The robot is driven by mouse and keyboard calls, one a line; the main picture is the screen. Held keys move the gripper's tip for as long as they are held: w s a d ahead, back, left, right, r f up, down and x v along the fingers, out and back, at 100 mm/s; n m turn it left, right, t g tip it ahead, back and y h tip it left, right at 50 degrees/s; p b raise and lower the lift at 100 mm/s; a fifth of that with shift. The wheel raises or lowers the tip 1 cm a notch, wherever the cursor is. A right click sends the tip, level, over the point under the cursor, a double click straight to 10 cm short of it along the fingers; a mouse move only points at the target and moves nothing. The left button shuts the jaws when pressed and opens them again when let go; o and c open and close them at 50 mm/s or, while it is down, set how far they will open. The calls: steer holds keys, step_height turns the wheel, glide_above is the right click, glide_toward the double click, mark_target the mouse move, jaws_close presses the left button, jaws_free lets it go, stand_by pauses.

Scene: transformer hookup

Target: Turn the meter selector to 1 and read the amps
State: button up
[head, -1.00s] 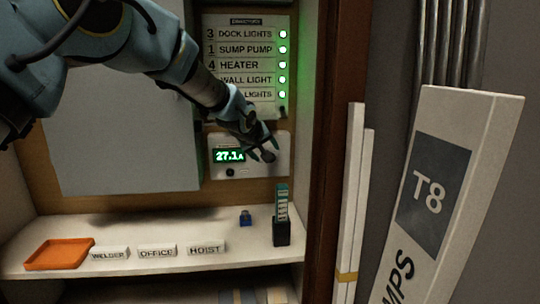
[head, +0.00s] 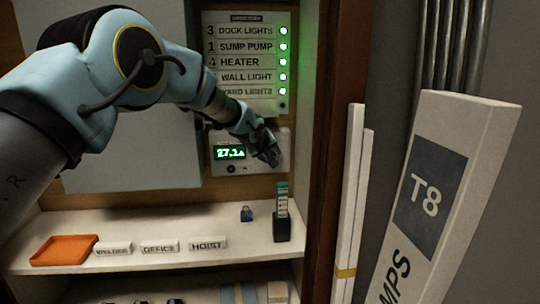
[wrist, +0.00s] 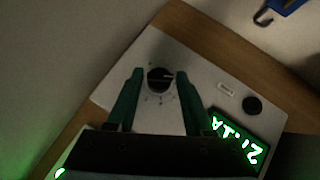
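The meter panel (head: 216,171) is a pale plate on the wooden back wall. Its green display (head: 229,152) reads 27.1 A in the head view. The display also shows upside down in the wrist view (wrist: 238,140). The black round selector knob (wrist: 160,80) has a pale pointer line and small marks around it, too small to read. My gripper (head: 268,155) is at the right side of the panel and hides the knob in the head view. In the wrist view its green fingers (wrist: 159,75) are open, one on each side of the knob, with gaps visible.
Above is a directory (head: 240,62) with green lamps; Sump Pump is marked 1. A large T8 box (head: 425,190) stands to the right.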

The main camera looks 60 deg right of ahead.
jaws_close()
stand_by(0.4)
steer(key=shift+s+d+r+m+t+y+b, duration=0.1)
steer(key=shift+s+m+t+y+b, duration=0.05)
steer(key=shift+m+t+y+b, duration=0.3)
steer(key=shift+s+d+m+t+y+b, duration=0.1)
steer(key=shift+m+t+y+b, duration=0.25)
steer(key=shift+t, duration=0.2)
steer(key=shift+s+d+m+t+y+p, duration=0.1)
steer(key=shift+m+t+y+p, duration=0.8)
steer(key=shift+t, duration=0.5)
